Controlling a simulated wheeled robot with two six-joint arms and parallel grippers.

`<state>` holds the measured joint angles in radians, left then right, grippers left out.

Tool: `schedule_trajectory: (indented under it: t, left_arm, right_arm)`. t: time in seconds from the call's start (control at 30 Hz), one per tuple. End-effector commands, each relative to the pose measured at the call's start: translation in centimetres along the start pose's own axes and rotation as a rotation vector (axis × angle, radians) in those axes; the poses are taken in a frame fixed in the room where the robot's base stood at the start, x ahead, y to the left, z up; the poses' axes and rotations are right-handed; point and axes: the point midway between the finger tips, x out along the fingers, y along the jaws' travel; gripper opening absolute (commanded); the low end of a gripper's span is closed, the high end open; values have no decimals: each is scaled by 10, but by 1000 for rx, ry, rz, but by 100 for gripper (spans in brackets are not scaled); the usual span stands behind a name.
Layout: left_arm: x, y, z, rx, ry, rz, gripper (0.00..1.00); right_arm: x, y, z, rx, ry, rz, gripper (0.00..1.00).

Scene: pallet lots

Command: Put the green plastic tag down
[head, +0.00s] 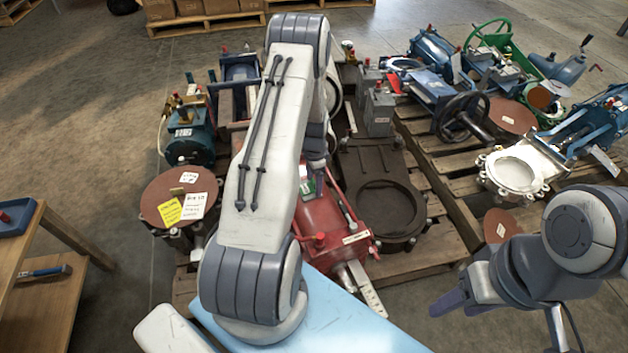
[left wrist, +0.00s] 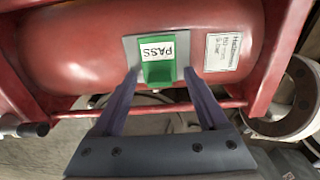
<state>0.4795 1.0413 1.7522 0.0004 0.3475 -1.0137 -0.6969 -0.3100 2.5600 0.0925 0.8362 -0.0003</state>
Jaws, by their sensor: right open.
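The green plastic tag (left wrist: 157,72) bears a white PASS label and sits on a grey plate (left wrist: 131,50) on a red cylinder (left wrist: 85,45) in the left wrist view. My left gripper (left wrist: 160,76) has its fingertips on either side of the tag, with a narrow gap visible at each side. In the head view the left gripper (head: 317,172) reaches down to the red actuator (head: 321,228), and my arm hides much of it. A bit of the green tag (head: 319,184) shows there. My right gripper (head: 462,301) is open and empty at the lower right.
A brown flanged valve body (head: 385,195) stands right of the red actuator on a pallet. A round brown cover (head: 180,197) with paper labels is at left. A second pallet with blue actuators (head: 435,90) is at right. A wooden bench (head: 50,290) stands lower left.

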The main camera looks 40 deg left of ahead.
Motion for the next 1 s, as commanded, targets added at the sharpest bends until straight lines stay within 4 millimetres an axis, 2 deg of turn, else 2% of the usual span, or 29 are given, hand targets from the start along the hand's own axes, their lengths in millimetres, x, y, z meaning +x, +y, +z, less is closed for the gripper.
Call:
schedule_trajectory:
  t: [0.37, 0.47, 0.8, 1.0]
  left_arm:
    - [-4, 0, 0, 0, 0, 0, 84]
    - [-17, -1, 0, 0, 1, -2, 84]
    - [-90, 0, 0, 0, 1, -2, 84]
    - [-117, 0, 0, 0, 0, 0, 84]
  right_arm:
    - [-2, 0, 0, 0, 0, 0, 52]
    - [-8, -1, 0, 0, 0, 0, 52]
    - [-40, -3, -2, 0, 0, 0, 52]
    - [-49, -4, -3, 0, 0, 0, 52]
